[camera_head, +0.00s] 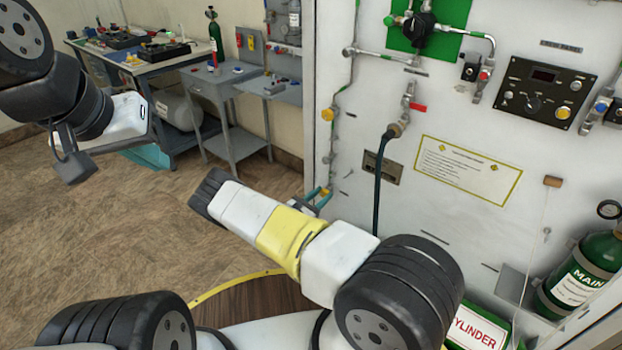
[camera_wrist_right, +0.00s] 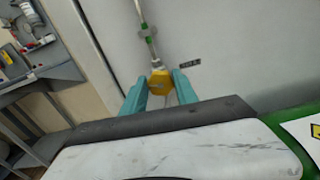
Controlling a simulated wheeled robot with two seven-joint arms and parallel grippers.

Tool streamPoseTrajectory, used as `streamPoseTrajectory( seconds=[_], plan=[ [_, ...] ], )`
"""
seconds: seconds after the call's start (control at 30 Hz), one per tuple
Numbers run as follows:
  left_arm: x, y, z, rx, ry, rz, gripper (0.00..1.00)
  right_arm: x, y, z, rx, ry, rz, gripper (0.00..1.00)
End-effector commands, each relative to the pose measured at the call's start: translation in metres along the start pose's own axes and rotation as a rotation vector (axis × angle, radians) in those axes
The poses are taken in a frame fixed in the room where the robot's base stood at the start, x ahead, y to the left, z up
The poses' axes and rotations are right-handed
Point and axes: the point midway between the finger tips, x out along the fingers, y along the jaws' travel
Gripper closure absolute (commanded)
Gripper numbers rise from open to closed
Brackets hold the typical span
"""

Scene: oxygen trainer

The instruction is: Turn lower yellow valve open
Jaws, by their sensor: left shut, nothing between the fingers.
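The lower yellow valve (camera_wrist_right: 160,82) shows in the right wrist view as a yellow knob at the lower end of a thin wall pipe. My right gripper (camera_wrist_right: 161,94) is open, its teal fingers on either side of the knob, with gaps visible; whether they reach around it I cannot tell. In the head view my right gripper (camera_head: 317,198) is low by the white panel, partly behind my own arm, and the lower knob is hard to make out. My left gripper (camera_head: 126,119) is shut and empty at upper left, away from the panel; its fingertips are not clear.
Another yellow knob (camera_head: 327,114) sits higher on the same pipe. A dark green hose (camera_head: 378,185) hangs to its right. The panel carries a control box (camera_head: 545,90), and a green cylinder (camera_head: 585,275) stands at right. A grey table (camera_head: 222,82) stands behind; floor at left is clear.

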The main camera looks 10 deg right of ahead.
Motion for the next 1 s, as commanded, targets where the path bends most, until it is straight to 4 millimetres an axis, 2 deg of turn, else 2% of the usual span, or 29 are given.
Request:
streamPoseTrajectory(
  seconds=[0.37,1.0],
  plan=[
    [0.0000,0.0000,0.0000,0.000,0.000,0.000,1.00,-0.0004,0.0008,-0.0001,-0.063,0.000,0.001,1.00],
    [0.0000,0.0000,0.0000,0.000,0.000,0.000,1.00,-0.0008,0.0024,-0.0014,-0.499,0.002,0.002,1.00]
  ],
)
